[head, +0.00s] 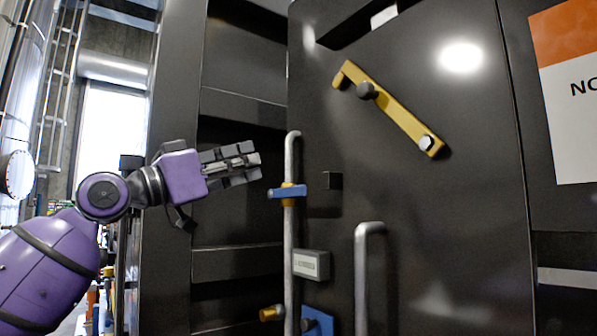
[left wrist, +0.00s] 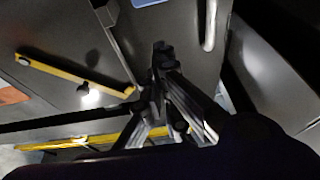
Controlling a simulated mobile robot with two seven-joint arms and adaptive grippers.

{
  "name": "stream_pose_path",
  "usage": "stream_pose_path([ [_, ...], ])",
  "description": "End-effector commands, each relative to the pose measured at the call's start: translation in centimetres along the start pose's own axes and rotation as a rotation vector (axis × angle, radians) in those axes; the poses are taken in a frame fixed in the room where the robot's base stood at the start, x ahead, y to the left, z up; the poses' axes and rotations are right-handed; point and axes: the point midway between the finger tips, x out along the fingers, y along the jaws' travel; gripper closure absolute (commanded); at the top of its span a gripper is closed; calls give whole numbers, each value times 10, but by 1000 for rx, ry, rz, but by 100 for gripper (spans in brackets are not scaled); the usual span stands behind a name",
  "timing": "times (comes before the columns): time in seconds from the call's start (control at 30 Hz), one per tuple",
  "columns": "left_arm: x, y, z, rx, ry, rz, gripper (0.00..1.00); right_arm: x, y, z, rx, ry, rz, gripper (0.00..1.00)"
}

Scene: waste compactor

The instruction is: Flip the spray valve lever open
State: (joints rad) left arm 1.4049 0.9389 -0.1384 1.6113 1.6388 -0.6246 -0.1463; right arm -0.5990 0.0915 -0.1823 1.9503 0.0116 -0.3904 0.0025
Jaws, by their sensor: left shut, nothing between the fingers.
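A vertical grey pipe (head: 289,240) runs down the dark panel in the head view. A small blue lever (head: 278,192) with a brass-yellow valve body (head: 293,190) sits on it, the lever lying roughly horizontal across the pipe. My left gripper (head: 256,165) is shut and empty, just above and left of the lever, apart from it in the picture; depth is hard to judge. In the left wrist view, my left gripper (left wrist: 160,48) points at the dark panel, and I cannot make out the lever clearly there. My right gripper is not in view.
A yellow bar handle (head: 395,110) is on the panel at upper right and also shows in the left wrist view (left wrist: 60,72). A grey handle (head: 361,275), a small labelled box (head: 311,264) and a blue bracket (head: 318,321) are lower down. A dark recess lies behind my gripper.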

Motion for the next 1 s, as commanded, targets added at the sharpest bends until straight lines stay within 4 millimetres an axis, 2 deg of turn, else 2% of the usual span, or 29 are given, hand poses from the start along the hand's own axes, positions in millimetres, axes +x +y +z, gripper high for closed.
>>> stream_pose_path([
  [0.47,5,2,-2,0,3,3,100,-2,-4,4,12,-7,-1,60],
  [0.63,29,3,-4,1,4,5,100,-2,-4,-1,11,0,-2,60],
  [0.9,88,2,-2,-2,2,4,100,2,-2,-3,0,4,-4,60],
  [1.0,103,0,2,-1,1,1,100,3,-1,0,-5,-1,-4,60],
])
